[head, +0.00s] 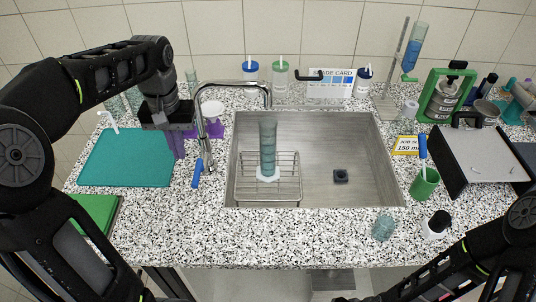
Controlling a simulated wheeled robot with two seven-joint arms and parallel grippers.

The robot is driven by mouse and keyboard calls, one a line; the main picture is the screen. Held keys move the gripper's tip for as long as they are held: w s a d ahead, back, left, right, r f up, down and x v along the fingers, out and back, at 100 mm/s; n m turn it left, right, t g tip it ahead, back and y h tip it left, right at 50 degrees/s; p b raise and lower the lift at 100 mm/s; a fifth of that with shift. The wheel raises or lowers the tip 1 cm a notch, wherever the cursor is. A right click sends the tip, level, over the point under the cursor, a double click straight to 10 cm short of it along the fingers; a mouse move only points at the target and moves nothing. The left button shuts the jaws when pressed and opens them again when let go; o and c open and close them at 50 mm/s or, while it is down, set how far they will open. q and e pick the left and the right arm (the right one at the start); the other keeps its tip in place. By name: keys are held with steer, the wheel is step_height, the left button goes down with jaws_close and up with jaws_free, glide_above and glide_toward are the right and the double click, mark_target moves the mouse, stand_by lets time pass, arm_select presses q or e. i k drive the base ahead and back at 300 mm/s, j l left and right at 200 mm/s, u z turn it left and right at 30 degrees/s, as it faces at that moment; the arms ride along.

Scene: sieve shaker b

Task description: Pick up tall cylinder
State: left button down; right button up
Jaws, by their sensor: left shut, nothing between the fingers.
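The tall cylinder (268,150) is clear, bluish-grey and has a pale foot. It stands upright on a wire rack (245,190) in the left part of the steel sink.
The faucet (205,125) rises between my left gripper and the cylinder. A teal mat (120,160) lies on the left. A green cup with a brush (424,184) stands right of the sink (370,150). The front counter is mostly clear.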

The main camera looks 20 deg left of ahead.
mark_target(267, 172)
steer(key=k, duration=1)
